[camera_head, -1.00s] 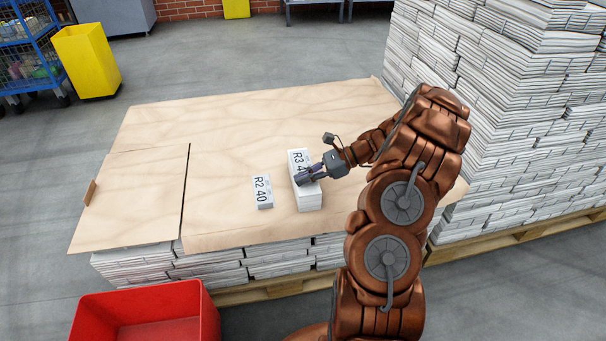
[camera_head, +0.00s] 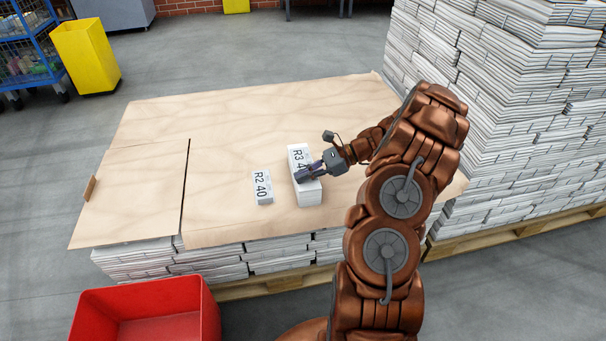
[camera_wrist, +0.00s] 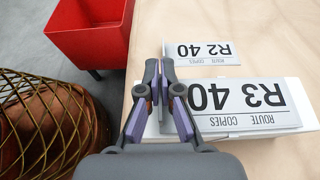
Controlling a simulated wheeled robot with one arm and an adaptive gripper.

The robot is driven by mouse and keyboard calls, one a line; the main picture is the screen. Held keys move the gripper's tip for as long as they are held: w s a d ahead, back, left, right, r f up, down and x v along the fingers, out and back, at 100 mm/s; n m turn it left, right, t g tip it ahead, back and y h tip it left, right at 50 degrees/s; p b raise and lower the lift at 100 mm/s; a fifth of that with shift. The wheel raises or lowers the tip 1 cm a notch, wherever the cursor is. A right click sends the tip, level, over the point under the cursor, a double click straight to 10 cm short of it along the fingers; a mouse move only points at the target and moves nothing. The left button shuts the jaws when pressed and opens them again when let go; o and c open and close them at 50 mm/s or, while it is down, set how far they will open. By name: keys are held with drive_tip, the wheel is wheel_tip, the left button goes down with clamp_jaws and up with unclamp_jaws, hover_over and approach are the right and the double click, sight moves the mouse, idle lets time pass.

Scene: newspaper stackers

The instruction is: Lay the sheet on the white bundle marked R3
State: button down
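The white bundle marked R3 40 (camera_head: 309,194) stands on the plywood board, its lettered top partly hidden by my gripper. In the wrist view its R3 40 label (camera_wrist: 245,100) lies to the right of my fingers. My gripper (camera_head: 301,177) is over this bundle, fingers brought close together. In the wrist view my gripper (camera_wrist: 161,75) is at the bundle's left end. A lower bundle marked R2 40 (camera_head: 262,188) lies to the left, apart.
The plywood board (camera_head: 230,120) rests on stacked papers and has free room behind and left. A red bin (camera_head: 150,310) stands in front of it. A tall newspaper stack (camera_head: 500,110) rises at the right. A yellow bin (camera_head: 88,55) is far left.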

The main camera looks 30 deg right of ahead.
drive_tip(key=shift+f, duration=0.15)
drive_tip(key=c, duration=1.8)
unclamp_jaws()
drive_tip(key=o, duration=0.6)
drive_tip(key=shift+c, duration=0.2)
drive_tip(key=v, duration=1.2)
